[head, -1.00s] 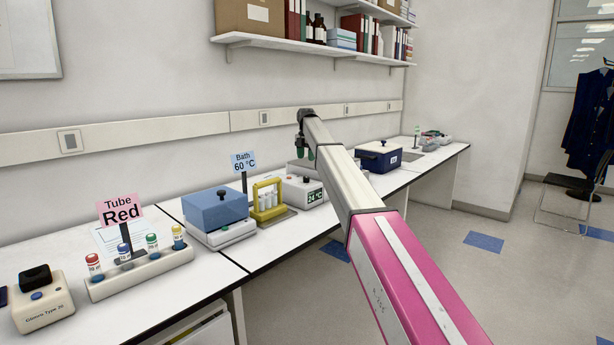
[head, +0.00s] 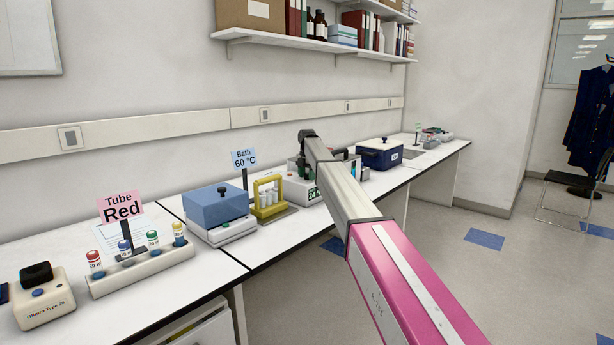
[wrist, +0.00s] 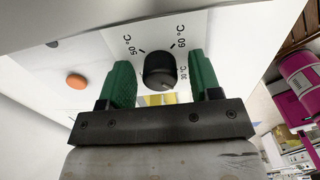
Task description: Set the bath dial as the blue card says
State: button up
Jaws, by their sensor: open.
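The blue card (head: 244,159) stands behind the bench equipment and reads "Bath 60 °C". My gripper (wrist: 163,80) is open, with one green finger on each side of the dial and gaps between. In the head view, my gripper (head: 305,165) is small and partly hidden at the bath.
An orange button (wrist: 76,81) is on the panel left of the dial.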

jog(key=c, duration=0.9)
jog(key=shift+c, duration=0.2)
jog(key=shift+m, duration=0.3)
